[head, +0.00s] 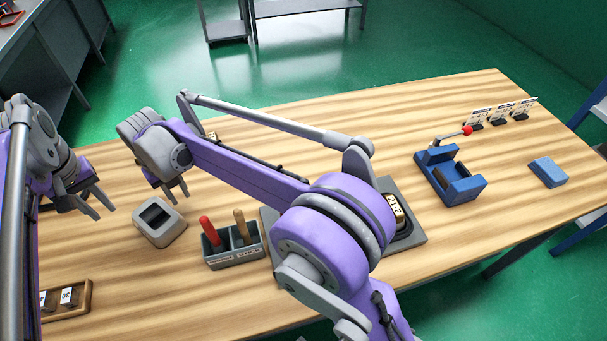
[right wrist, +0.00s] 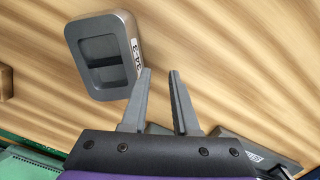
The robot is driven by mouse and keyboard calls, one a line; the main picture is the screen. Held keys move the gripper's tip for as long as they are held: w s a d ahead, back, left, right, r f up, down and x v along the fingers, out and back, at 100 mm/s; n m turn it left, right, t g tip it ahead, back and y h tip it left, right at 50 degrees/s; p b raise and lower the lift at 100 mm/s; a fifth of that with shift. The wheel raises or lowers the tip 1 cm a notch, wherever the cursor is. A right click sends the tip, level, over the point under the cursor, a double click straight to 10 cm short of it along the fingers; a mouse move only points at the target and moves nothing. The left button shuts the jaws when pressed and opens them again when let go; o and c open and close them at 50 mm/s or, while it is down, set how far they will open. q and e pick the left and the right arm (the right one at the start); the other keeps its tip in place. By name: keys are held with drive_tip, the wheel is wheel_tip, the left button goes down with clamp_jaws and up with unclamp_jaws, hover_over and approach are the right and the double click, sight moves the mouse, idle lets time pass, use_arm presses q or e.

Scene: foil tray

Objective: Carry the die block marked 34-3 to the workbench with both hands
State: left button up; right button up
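The die block (head: 159,221) is a grey block with a rounded rectangular recess, standing on the wooden table (head: 130,260) at the left. In the right wrist view the block (right wrist: 104,93) shows the label 34-3 on its side. My left gripper (head: 96,204) is open and empty, left of the block and apart from it. My right gripper (head: 178,196) is above the table by the block's far side. In the right wrist view its fingers (right wrist: 160,70) are apart with nothing between them, just beside the labelled side. I cannot tell whether they touch the block.
A grey caddy (head: 235,258) with red and wooden handles stands right of the block. A dark base (head: 413,237) holds a piece partly hidden by my right arm. A blue fixture (head: 462,193), blue block (head: 548,172) and small tray (head: 70,314) also lie here. Grey benches (head: 300,8) stand beyond.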

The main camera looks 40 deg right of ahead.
wheel_tip(320, 180, up, 10)
drive_tip(key=shift+s, duration=0.45)
idle(0.3)
